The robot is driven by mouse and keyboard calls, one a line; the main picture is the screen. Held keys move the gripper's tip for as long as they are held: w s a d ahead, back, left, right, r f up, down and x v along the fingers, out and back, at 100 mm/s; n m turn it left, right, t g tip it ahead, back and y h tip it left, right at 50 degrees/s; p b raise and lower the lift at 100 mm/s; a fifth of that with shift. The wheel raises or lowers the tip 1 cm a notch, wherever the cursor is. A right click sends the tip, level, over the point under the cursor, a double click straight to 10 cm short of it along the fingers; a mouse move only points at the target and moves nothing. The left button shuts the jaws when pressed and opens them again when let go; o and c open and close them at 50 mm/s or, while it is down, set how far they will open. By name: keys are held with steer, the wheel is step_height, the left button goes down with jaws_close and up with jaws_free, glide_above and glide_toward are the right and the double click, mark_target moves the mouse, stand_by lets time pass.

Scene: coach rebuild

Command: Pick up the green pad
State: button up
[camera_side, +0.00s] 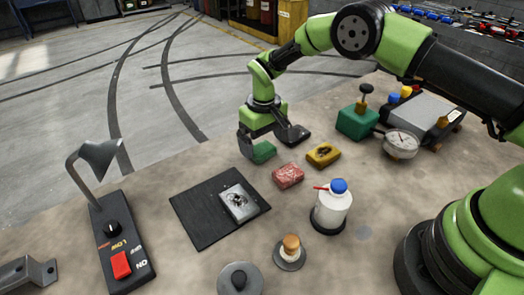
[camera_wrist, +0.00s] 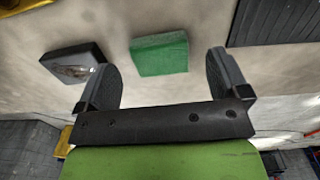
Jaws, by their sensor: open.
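The green pad (camera_side: 264,152) lies flat on the table beneath my gripper (camera_side: 266,139), partly hidden by it in the side view. My gripper is open and empty, pointing down. Bare table shows between the pad and each finger. The exact height of the fingertips over the table is hard to tell.
A dark pad (camera_wrist: 74,62) lies close by the left finger in the wrist view. A red pad (camera_side: 288,176) and a yellow pad (camera_side: 323,155) lie near the green one. A black mat (camera_side: 196,218) bears a grey pad (camera_side: 238,202). A white bottle (camera_side: 331,207) stands in front.

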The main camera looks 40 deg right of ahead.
mark_target(264, 149)
step_height(264, 149, down, 2)
steer(key=shift+f, duration=0.2)
steer(key=c, duration=1)
steer(key=shift+r, duration=0.1)
step_height(264, 149, up, 10)
